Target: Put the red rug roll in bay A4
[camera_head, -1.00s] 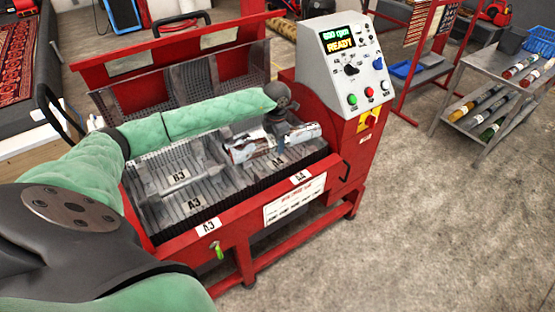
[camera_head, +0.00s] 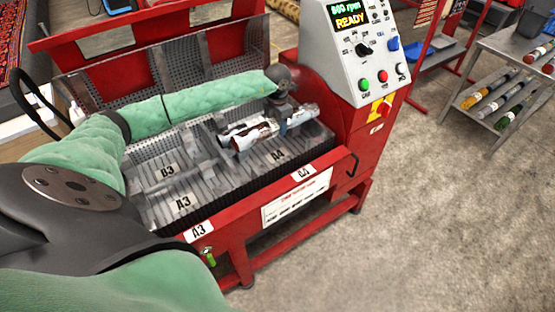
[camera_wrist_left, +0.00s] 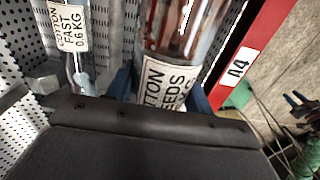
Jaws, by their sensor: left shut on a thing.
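The red rug roll (camera_head: 253,135) is a wrapped roll with reddish-brown and white patterning. My left gripper (camera_head: 286,112) is shut around it, over the right part of the red machine's ribbed tray, at bay A4 (camera_head: 277,156). In the left wrist view the roll (camera_wrist_left: 185,35) lies between the blue fingers (camera_wrist_left: 160,92), and its paper label is partly hidden by my gripper body. The red rim with the A4 tag (camera_wrist_left: 236,66) runs close beside it. I cannot tell whether the roll touches the bay floor. My right gripper is not in view.
Another labelled roll (camera_wrist_left: 70,35) lies beside the held one, behind it in the head view. Bays A3 (camera_head: 183,203) and B3 (camera_head: 167,170) look empty. A control panel (camera_head: 366,50) rises at right. A metal shelf with rolls (camera_head: 500,90) stands farther right.

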